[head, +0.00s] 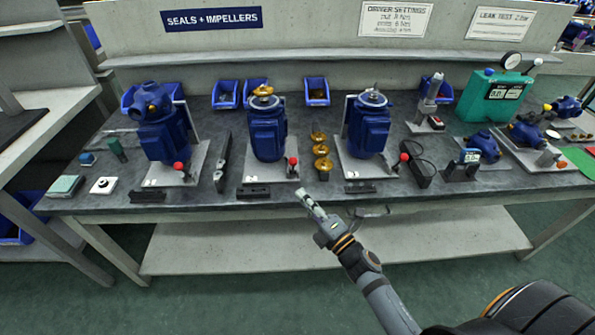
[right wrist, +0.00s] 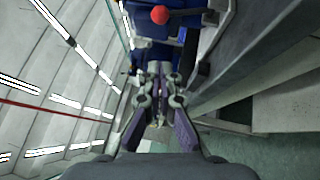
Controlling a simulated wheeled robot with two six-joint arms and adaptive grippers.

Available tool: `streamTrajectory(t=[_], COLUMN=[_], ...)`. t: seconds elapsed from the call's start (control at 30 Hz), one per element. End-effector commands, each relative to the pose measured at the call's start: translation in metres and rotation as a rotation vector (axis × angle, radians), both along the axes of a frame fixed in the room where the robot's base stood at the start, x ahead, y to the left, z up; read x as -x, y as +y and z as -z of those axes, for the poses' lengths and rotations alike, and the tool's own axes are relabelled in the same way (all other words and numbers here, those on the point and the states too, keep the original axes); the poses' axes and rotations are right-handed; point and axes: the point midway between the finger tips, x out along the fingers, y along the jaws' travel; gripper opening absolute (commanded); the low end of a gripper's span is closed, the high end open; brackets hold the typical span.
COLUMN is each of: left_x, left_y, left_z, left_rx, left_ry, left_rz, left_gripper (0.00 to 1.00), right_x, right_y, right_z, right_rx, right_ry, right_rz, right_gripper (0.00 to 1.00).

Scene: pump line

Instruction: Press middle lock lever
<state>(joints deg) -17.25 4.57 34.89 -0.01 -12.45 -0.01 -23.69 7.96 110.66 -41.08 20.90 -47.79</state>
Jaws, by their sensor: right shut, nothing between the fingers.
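The middle lock lever (head: 292,161) has a red ball knob and stands at the front right of the middle pump's grey base plate (head: 263,174). The blue middle pump (head: 267,135) stands upright on that plate with a brass part on top. My right gripper (head: 303,193) is shut and empty at the bench's front edge, just in front of and below this lever, apart from it. In the right wrist view, a red knob on a dark lever (right wrist: 160,14) shows beyond my closed fingers (right wrist: 160,70). My left gripper is not in view.
Similar pumps with red-knobbed levers stand left (head: 181,167) and right (head: 404,158). Several brass impellers (head: 321,151) stand in a row right of the middle plate. A black block (head: 254,192) lies before the plate. A lower shelf (head: 330,245) runs under the bench.

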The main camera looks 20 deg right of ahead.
Motion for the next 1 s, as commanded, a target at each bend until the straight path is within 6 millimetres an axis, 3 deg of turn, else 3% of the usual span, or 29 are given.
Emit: streamTrajectory(t=[0.03, 0.2, 0.4, 1.0], left_x=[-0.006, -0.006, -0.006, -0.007], left_y=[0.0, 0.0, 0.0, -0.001], left_z=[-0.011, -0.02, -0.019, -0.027], left_rx=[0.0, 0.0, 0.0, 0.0], left_ry=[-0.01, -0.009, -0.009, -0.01], left_rz=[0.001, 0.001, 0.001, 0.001], left_gripper=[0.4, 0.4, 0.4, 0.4], right_x=[-0.011, -0.043, -0.066, -0.073], right_y=[0.003, 0.013, -0.001, -0.005], right_z=[-0.009, -0.013, -0.015, -0.02], right_rx=[-0.002, 0.0, 0.001, -0.002], right_ry=[-0.002, -0.002, 0.001, 0.009], right_rz=[0.002, -0.001, -0.001, 0.0], right_gripper=[0.0, 0.0, 0.0, 0.0])
